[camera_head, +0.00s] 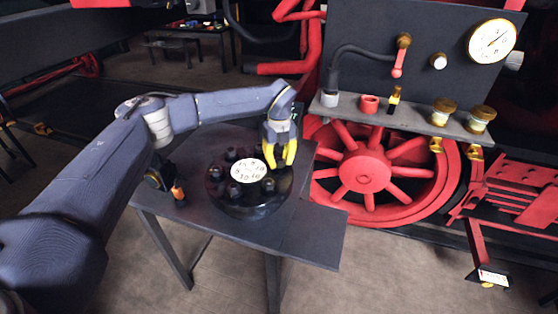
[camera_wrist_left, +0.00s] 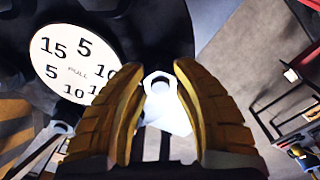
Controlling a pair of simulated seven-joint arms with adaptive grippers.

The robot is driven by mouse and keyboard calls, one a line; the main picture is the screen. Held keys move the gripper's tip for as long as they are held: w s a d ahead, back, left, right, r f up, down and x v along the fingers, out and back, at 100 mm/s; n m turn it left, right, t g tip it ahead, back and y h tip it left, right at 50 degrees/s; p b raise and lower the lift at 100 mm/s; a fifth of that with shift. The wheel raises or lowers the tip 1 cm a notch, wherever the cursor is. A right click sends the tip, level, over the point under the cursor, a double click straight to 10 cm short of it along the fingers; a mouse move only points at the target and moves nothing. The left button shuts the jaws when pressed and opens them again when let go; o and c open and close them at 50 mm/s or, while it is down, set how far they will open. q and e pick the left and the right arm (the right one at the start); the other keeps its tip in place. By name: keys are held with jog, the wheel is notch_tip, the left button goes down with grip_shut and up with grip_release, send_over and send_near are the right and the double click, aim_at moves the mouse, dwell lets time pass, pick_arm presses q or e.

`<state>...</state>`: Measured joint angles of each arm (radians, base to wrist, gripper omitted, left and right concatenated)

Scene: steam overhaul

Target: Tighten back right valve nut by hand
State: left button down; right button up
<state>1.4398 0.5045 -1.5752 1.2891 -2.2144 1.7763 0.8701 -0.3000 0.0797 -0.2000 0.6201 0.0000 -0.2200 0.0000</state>
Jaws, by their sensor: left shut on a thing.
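The round black valve assembly (camera_head: 243,208) sits on the small dark table. Around its white numbered disc (camera_head: 250,171) stand several dark nuts or studs. My left gripper (camera_head: 281,160) points down over the back right edge of the assembly, its yellow fingers hiding the nut there in the head view. In the left wrist view, the pale six-sided valve nut (camera_wrist_left: 159,94) lies between the yellow fingertips, and the gripper is shut on it. The numbered disc (camera_wrist_left: 78,70) shows to the left of the fingers. My right gripper is not in view.
The dark table (camera_head: 312,232) has bare room at its front right. A dark tool with an orange part (camera_head: 178,190) lies at its left side. Behind stand a red spoked wheel (camera_head: 363,172) and a shelf (camera_head: 420,122) with brass fittings and a gauge (camera_head: 491,41) above.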

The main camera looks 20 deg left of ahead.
pick_arm(q)
jog(key=m, duration=0.5)
jog(key=shift+w+r+m, duration=0.1)
jog(key=shift+m, duration=1.1)
jog(key=shift+w+r, duration=0.1)
jog(key=c, duration=1.3)
grip_release()
jog(key=shift+d, duration=0.1)
jog(key=shift+o, duration=1.4)
notch_tip(320, 180, up, 12)
